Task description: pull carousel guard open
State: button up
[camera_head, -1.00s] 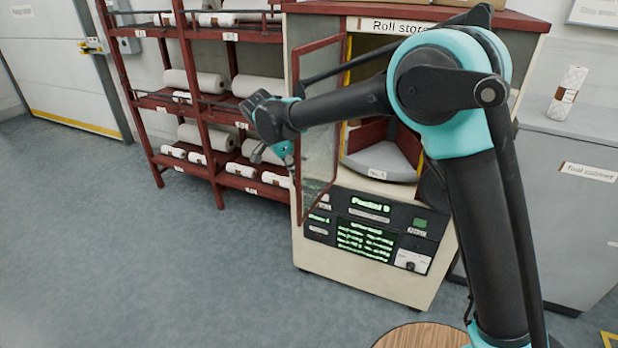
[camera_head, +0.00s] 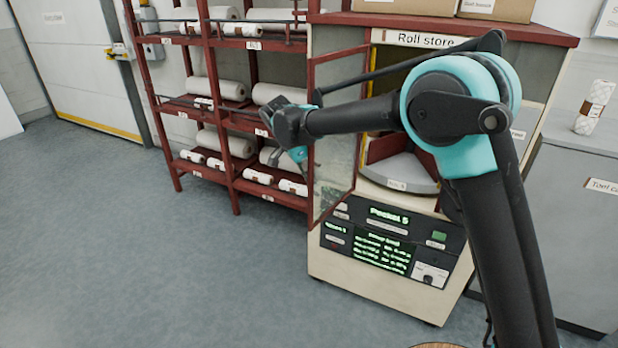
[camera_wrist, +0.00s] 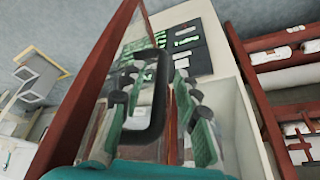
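The carousel guard (camera_head: 335,150) is a red-framed clear panel. It stands swung out to the left of the roll store opening, so the grey carousel shelf (camera_head: 400,173) shows. My gripper (camera_head: 297,160) is at the outer left face of the guard, close to its free edge. In the wrist view the guard's red frame (camera_wrist: 88,85) runs up the left side. My gripper (camera_wrist: 155,120) there has its green-padded fingers spread apart, with a black loop (camera_wrist: 150,95), seemingly the guard's handle, between them. Whether the fingers touch it is unclear.
The roll store cabinet (camera_head: 390,300) has a lit control panel (camera_head: 385,240) under the opening. A red rack (camera_head: 225,130) with white rolls stands behind and left of the guard. A grey tool cabinet (camera_head: 570,220) is at the right. The floor (camera_head: 150,250) at front left is clear.

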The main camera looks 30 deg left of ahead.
jog(key=v, duration=1.2)
jog(key=shift+s+f, duration=0.1)
jog(key=shift+s, duration=0.1)
dwell(0.3)
